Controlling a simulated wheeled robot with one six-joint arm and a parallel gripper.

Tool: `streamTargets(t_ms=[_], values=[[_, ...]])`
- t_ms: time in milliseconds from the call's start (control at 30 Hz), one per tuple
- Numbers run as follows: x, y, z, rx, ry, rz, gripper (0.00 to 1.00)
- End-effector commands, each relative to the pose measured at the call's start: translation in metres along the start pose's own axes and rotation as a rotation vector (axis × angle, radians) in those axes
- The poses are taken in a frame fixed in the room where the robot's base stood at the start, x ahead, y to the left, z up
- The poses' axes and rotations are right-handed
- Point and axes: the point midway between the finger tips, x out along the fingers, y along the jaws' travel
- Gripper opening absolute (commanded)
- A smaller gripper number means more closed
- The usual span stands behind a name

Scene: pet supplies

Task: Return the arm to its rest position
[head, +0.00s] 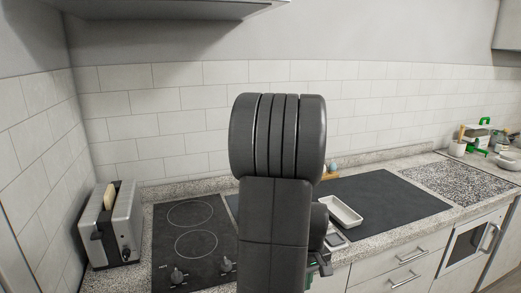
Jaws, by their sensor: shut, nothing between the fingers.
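My dark grey arm stands upright in the middle of the head view and hides part of the counter. What looks like my gripper (322,265) shows only in part, low at the right side of the arm, in front of the counter edge. It is shut with nothing held that I can see. Much of it is hidden behind the arm links.
A toaster (122,225) with bread and a black cooktop (196,240) are at left. A white tray (341,212) lies on a dark mat (400,203) right of my arm. Green items and pots (474,138) stand far right. Drawers (402,269) front the counter.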

Motion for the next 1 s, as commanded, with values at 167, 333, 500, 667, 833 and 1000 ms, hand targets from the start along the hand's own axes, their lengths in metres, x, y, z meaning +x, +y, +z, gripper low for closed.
streamTargets(t_ms=[167, 333, 500, 667, 833, 1000], values=[[0.002, 0.0, 0.027, 0.002, 0.001, 0.001, 0.0], [-0.011, 0.0, 0.027, -0.001, 0.001, 0.001, 0.0], [-0.014, 0.0, 0.028, -0.001, 0.0, 0.0, 0.0], [-0.014, 0.0, 0.028, -0.001, 0.0, 0.0, 0.0], [-0.015, -0.002, 0.027, -0.004, 0.001, 0.001, 0.0], [-0.021, -0.014, 0.027, -0.018, 0.007, 0.004, 0.0]])
